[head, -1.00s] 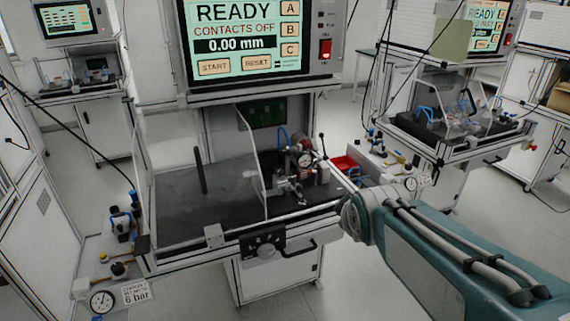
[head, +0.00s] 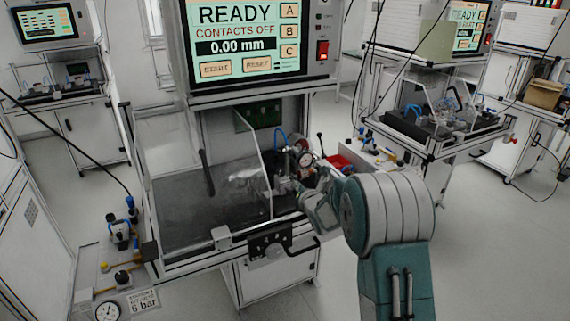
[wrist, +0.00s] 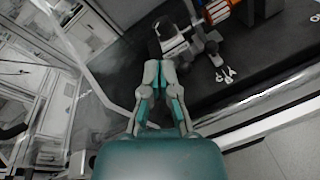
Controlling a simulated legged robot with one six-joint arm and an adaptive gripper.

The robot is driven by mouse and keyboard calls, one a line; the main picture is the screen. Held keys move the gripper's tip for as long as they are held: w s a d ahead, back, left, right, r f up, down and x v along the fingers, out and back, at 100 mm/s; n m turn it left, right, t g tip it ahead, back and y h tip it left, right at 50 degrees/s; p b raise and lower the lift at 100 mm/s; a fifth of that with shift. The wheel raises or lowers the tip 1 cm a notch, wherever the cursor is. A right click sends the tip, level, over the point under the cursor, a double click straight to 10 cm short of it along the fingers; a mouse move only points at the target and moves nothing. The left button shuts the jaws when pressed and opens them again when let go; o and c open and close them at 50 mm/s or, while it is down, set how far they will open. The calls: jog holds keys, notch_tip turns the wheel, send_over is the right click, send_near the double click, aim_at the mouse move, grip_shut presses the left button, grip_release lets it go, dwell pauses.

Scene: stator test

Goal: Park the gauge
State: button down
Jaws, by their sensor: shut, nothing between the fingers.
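The dial gauge (head: 305,159), with a round white face, sits on the metal fixture at the right end of the bench, beside the clear panel. My gripper (wrist: 157,68) is shut and empty in the wrist view. Its fingertips are just short of a dark, blocky part (wrist: 153,42) of the fixture; I cannot tell if they touch. Behind it is a grey clamp with an orange-wound stator (wrist: 218,10). The gauge face is not clear in the wrist view. In the head view my arm hides part of the fixture, and the fingertips are hard to make out.
A clear guard panel (head: 252,170) stands upright left of the fixture. A red bin (head: 340,162) is to the right. The bench top (head: 195,215) left of the panel is mostly clear. The screen (head: 245,42) reads READY, CONTACTS OFF, 0.00 mm. Small white pieces (wrist: 224,74) lie on the dark surface.

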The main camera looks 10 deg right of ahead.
jog(key=shift+n, duration=0.3)
jog(key=x, duration=1)
jog(key=shift+a+f, duration=0.1)
jog(key=shift+f, duration=0.15)
jog(key=r, duration=0.1)
jog(key=w+d+r, duration=0.1)
jog(key=r, duration=0.1)
jog(key=shift+w+d, duration=0.25)
jog(key=shift+w, duration=0.1)
jog(key=shift+w+d+r, duration=0.1)
jog(key=shift+w+r, duration=0.05)
jog(key=shift+r, duration=0.05)
